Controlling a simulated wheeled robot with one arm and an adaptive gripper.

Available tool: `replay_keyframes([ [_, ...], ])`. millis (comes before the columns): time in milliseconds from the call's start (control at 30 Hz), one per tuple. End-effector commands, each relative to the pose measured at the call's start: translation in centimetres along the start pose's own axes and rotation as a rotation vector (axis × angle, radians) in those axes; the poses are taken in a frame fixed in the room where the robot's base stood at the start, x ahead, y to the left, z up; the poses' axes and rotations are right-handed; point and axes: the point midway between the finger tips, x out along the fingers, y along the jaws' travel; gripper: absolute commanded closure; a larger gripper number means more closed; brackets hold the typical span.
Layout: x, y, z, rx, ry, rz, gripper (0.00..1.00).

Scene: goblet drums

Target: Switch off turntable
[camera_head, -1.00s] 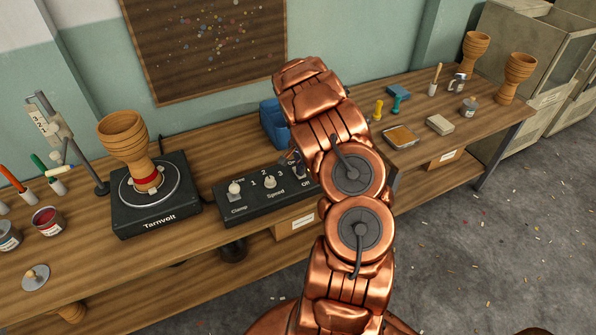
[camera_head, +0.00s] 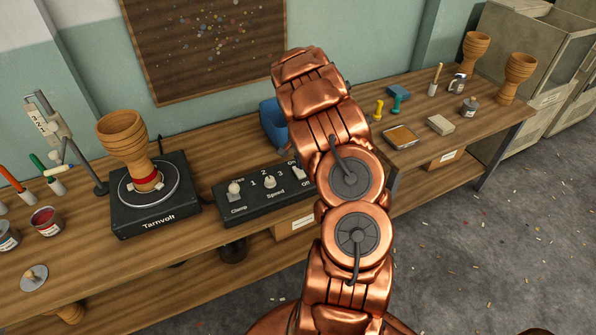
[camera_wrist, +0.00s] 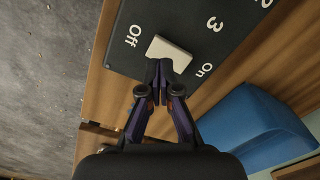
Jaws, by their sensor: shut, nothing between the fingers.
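The turntable (camera_head: 123,213), a black box marked Tarnvolt, stands on the bench at the left with a wooden goblet drum (camera_head: 124,135) upright on its platter. The black control panel (camera_head: 249,204) lies right of it, with a clamp switch, a speed knob (camera_head: 270,182) and a white On/Off switch (camera_head: 298,173). The wrist view shows this switch (camera_wrist: 172,50) between the Off and On labels; I cannot tell which way it is set. My gripper (camera_wrist: 159,66) is shut and empty, its tips at the switch's edge; contact is unclear. In the head view my arm hides the gripper.
A blue bin (camera_head: 272,122) stands behind the panel, close to my gripper's side in the wrist view (camera_wrist: 250,125). Paint pots (camera_head: 46,221) and a stand (camera_head: 62,133) are at the left. Small tools and blocks (camera_head: 440,125) lie at the right of the bench.

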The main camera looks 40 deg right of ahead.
Motion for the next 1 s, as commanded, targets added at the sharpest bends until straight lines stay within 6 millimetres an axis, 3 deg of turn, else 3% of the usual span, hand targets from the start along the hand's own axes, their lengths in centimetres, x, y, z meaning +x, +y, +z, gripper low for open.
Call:
replay_keyframes([
  [500,-3.3,-0.1,-0.1,0.0,0.004,-0.003,1.0],
  [1000,-3.4,0.0,0.0,0.0,0.002,-0.001,1.0],
])
